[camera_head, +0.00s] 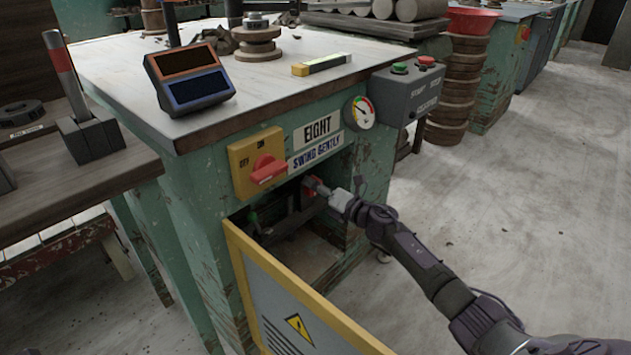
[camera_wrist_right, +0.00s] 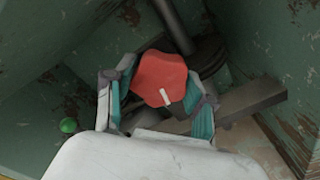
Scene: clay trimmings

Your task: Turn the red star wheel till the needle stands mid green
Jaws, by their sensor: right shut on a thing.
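The red star wheel (camera_head: 308,188) sits inside the open lower compartment of the green cabinet. In the right wrist view the wheel (camera_wrist_right: 160,75) shows a short white mark at its lower edge. My right gripper (camera_head: 318,188) reaches into the compartment, shut on the wheel; its teal-padded fingers stand at either side of it in the wrist view (camera_wrist_right: 157,92). The round gauge (camera_head: 360,113) is on the cabinet front above, with a coloured scale; its needle is too small to read surely. My left gripper is not in view.
A yellow-edged door (camera_head: 290,300) hangs open below the compartment. A yellow switch box with a red handle (camera_head: 267,170) is left of the gauge, and a grey button box (camera_head: 408,92) is right of it. The floor at the right is clear.

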